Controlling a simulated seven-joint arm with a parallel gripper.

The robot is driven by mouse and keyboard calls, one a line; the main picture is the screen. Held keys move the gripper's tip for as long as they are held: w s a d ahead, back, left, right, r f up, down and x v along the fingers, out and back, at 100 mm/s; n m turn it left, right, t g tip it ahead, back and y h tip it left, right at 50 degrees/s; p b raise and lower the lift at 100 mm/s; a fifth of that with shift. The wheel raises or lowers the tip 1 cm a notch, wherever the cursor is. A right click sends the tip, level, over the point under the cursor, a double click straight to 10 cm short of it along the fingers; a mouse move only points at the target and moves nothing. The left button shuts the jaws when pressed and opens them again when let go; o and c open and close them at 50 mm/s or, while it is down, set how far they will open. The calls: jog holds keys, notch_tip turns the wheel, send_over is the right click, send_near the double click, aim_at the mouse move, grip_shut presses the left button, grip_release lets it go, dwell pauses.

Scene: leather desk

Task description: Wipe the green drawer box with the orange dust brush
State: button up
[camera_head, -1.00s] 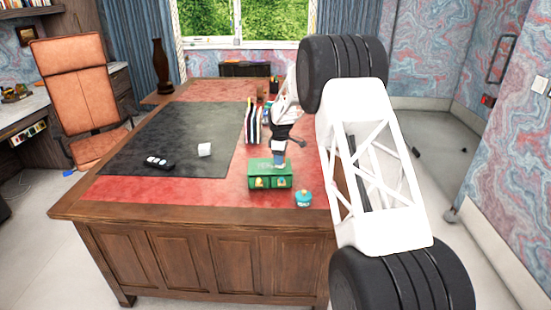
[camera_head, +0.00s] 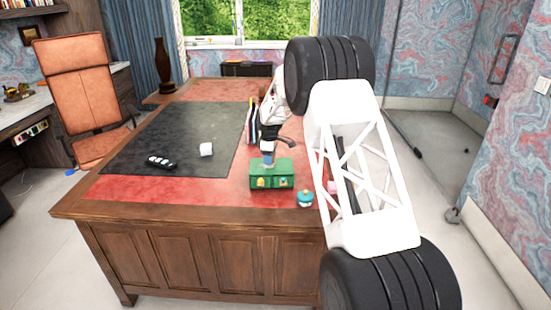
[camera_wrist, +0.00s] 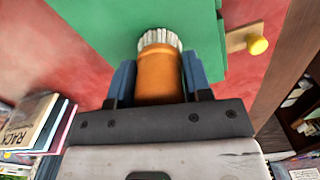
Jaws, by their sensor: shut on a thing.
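The orange dust brush (camera_wrist: 158,75) is between the two blue fingers of my gripper (camera_wrist: 158,82) in the wrist view. The gripper is shut on it. Its pale bristles (camera_wrist: 160,38) point at the top of the green drawer box (camera_wrist: 105,25) and appear to meet it. In the head view the green drawer box (camera_head: 271,174) sits on the red part of the desk, with small yellowish knobs on its front. My gripper (camera_head: 268,163) is over the left part of its top. The brush is too small to make out clearly there.
A row of upright books (camera_head: 252,122) stands behind the box. A teal cupcake-like item (camera_head: 306,198) is to its right front. The mat is mostly clear.

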jog(key=shift+s+a, duration=0.15)
jog(key=shift+a, duration=1.2)
jog(key=shift+s+a, duration=0.1)
jog(key=shift+a, duration=1.2)
jog(key=shift+w+f, duration=0.1)
jog(key=shift+w, duration=0.15)
jog(key=shift+w+d, duration=0.1)
jog(key=shift+d, duration=0.15)
jog(key=shift+w+d, duration=0.15)
jog(key=shift+d, duration=1.65)
jog(key=shift+w+d, duration=0.15)
jog(key=shift+d, duration=1.7)
jog(key=shift+w+d, duration=0.15)
jog(key=shift+d, duration=1.65)
jog(key=shift+s+a, duration=0.15)
jog(key=shift+a, duration=1.75)
jog(key=shift+s+a, duration=0.2)
jog(key=shift+a, duration=1.65)
jog(key=shift+s+a, duration=0.15)
jog(key=shift+a, duration=1.75)
notch_tip(320, 180, up, 8)
